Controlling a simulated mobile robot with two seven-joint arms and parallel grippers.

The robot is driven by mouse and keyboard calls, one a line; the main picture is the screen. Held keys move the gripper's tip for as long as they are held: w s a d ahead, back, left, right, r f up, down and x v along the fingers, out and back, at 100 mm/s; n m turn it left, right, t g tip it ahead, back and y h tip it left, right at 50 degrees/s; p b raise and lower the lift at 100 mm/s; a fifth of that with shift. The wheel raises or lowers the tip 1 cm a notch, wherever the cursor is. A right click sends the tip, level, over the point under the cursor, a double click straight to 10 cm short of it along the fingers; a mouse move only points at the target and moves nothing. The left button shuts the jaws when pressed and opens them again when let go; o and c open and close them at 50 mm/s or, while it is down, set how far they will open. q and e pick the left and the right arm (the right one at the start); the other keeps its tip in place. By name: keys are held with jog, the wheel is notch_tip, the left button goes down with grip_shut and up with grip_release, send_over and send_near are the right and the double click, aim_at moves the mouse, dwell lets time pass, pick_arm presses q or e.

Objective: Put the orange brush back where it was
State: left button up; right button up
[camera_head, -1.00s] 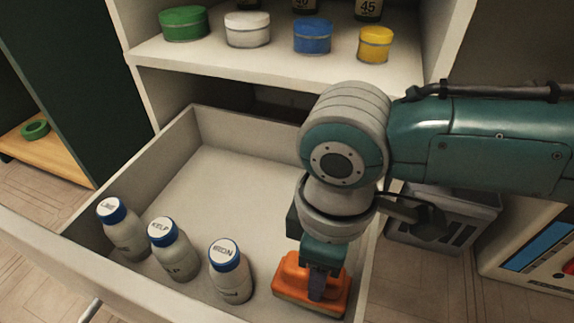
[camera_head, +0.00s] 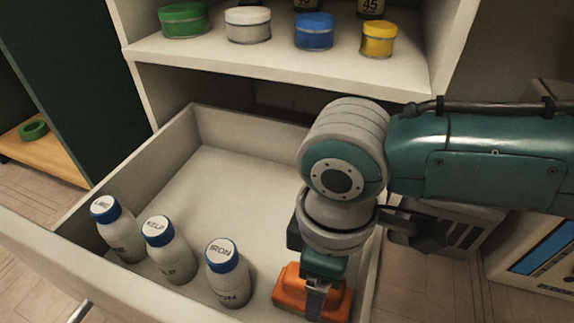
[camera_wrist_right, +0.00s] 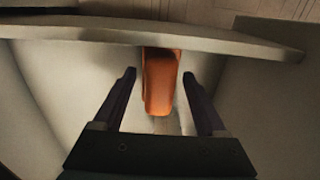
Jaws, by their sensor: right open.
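The orange brush (camera_head: 289,292) rests in the front right corner of the open drawer (camera_head: 228,121). My right gripper (camera_head: 316,299) points down at the brush and hides part of it in the head view. In the right wrist view the brush (camera_wrist_right: 160,80) lies between the two dark fingertips of my right gripper (camera_wrist_right: 158,75), with a gap on each side. The gripper is open and not closed on the brush. My left gripper is not in view.
Several things surround the brush: white bottles with blue caps (camera_head: 226,272) stand along the drawer's front left side. A shelf (camera_head: 280,60) above holds green, white, blue and yellow tins. The drawer's middle is bare.

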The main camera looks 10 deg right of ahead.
notch_tip(320, 180, up, 12)
jog(key=p, duration=1)
jog(key=shift+r, duration=0.15)
